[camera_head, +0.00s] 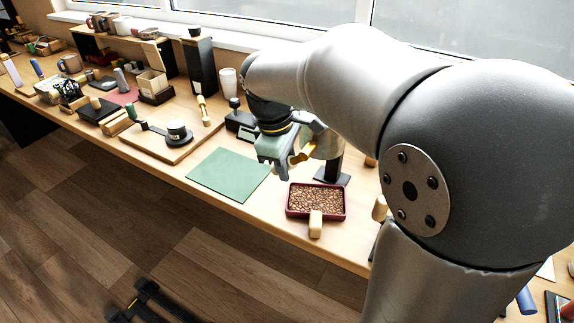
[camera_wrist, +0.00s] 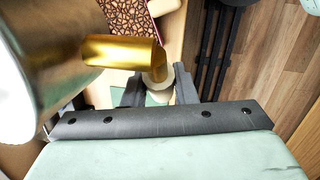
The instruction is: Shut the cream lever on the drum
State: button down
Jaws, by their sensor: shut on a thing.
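The drum (camera_wrist: 45,65) fills the upper left of the wrist view as a shiny metal cylinder with a gold spout (camera_wrist: 115,50) pointing right. In the head view, the drum (camera_head: 328,147) is partly hidden behind my gripper and arm, with the gold spout (camera_head: 303,153) beside my fingers. My gripper (camera_head: 279,170) is at the drum's left front. In the wrist view, my gripper (camera_wrist: 158,90) is shut on the cream lever (camera_wrist: 159,98), whose pale end shows between the dark fingers just past the spout's tip. The spout hides part of the lever, so its angle is unclear.
A dark red tray of brown beans (camera_head: 316,201) with a pale handle stands in front of the drum. A green mat (camera_head: 229,174) lies to the left. A dark scale-like box (camera_head: 241,124) stands behind the mat. The bench's front edge runs close by.

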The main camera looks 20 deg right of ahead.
jog(key=c, duration=1.2)
grip_release()
jog(key=shift+o, duration=0.2)
jog(key=shift+r, duration=0.1)
jog(key=a+r, duration=0.3)
jog(key=r, duration=1.4)
jog(key=shift+s+p, duration=0.25)
jog(key=shift+p, duration=0.15)
jog(key=shift+a, duration=0.1)
